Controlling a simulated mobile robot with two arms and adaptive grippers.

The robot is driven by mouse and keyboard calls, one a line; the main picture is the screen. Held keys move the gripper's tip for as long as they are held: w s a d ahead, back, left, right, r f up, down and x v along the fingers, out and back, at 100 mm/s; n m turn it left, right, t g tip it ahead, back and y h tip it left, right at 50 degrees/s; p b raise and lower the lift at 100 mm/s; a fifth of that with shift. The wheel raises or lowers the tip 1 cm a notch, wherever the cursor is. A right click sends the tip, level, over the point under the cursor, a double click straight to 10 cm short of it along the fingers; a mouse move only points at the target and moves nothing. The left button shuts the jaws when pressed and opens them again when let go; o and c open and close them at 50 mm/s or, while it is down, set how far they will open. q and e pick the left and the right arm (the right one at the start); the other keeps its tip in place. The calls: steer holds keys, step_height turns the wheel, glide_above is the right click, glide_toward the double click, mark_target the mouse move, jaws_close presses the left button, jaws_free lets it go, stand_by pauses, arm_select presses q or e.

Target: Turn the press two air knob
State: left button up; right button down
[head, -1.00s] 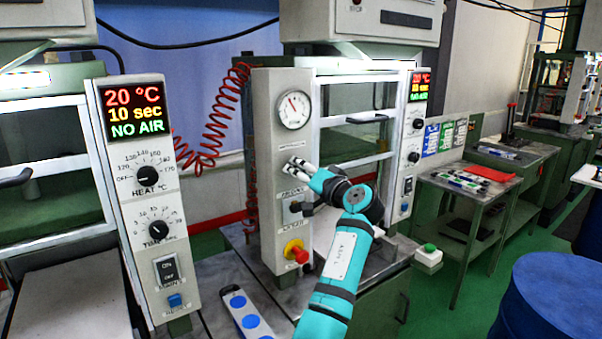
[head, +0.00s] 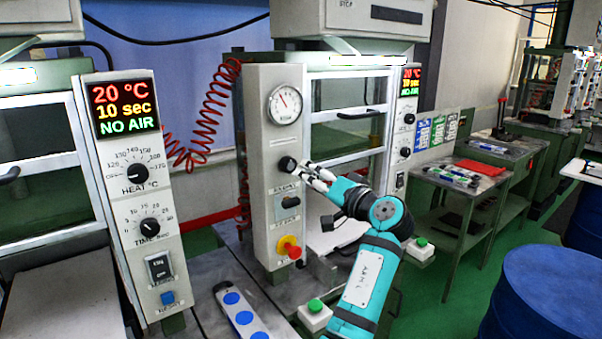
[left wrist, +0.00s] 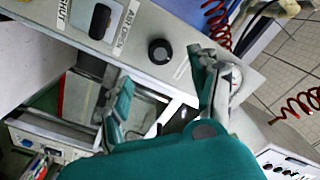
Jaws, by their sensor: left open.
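The black round air knob (head: 287,164) sits on the grey front panel of the middle press (head: 262,150), below a round white pressure gauge (head: 285,104). It also shows in the left wrist view (left wrist: 160,51), uncovered. My left gripper (head: 312,177) is just to the right of the knob in the head view. In the left wrist view its two fingers (left wrist: 164,92) are spread apart, open and empty, with the knob beyond the gap between them. I see no clear contact with the knob. The press display (head: 411,82) reads NO AIR. My right gripper is out of view.
Below the knob are a dark switch (head: 288,203) and a red knob on a yellow base (head: 289,247). A coiled red hose (head: 205,125) hangs left of the panel. Another press panel (head: 135,190) stands at left. A blue drum (head: 550,295) is at lower right.

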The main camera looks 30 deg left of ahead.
arm_select(q)
steer(key=shift+v, duration=1.6)
